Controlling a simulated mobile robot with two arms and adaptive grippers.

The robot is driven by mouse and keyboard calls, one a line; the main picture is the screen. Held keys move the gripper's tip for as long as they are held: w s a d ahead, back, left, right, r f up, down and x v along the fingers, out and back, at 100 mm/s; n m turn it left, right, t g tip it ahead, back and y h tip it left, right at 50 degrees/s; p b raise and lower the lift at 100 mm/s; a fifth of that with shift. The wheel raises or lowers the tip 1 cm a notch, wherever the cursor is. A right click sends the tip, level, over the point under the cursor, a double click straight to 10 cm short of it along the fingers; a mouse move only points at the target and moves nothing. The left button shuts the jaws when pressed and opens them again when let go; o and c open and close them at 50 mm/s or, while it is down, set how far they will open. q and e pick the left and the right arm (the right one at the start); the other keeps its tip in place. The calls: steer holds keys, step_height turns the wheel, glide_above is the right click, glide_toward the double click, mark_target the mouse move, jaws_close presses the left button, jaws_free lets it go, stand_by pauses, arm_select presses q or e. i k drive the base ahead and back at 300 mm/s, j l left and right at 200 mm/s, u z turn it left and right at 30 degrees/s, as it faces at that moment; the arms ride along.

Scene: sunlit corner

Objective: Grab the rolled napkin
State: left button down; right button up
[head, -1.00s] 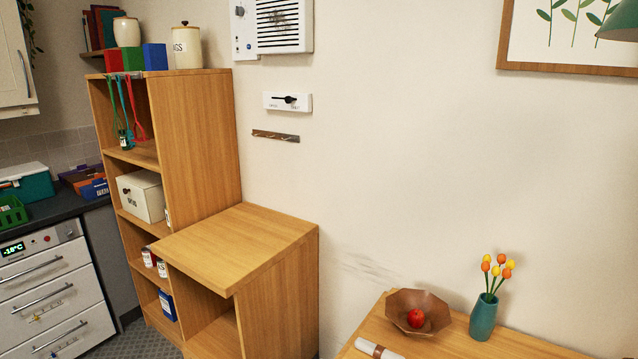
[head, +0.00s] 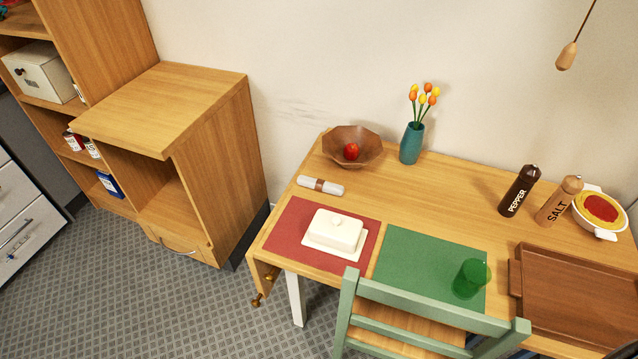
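The rolled napkin (head: 321,186) is white with a brown band around its middle. It lies on the wooden table (head: 460,190) near the left end, between a brown bowl (head: 366,143) behind it and a red placemat (head: 283,240) in front. Nothing covers it. Neither of my grippers shows in the head view.
A white butter dish (head: 335,232) sits on the red placemat. A green glass (head: 471,279) stands on a green placemat (head: 410,262). A green chair (head: 425,312) blocks part of the table's front. Grey floor (head: 190,310) is open left of the table.

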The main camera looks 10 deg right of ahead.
mark_target(319, 185)
steer(key=i+j+z, duration=0.1)
steer(key=i+j, duration=0.15)
steer(key=i+j+z, duration=0.1)
steer(key=j, duration=0.4)
steer(key=i+j+z, duration=0.1)
steer(key=i+j, duration=0.25)
steer(key=j, duration=0.1)
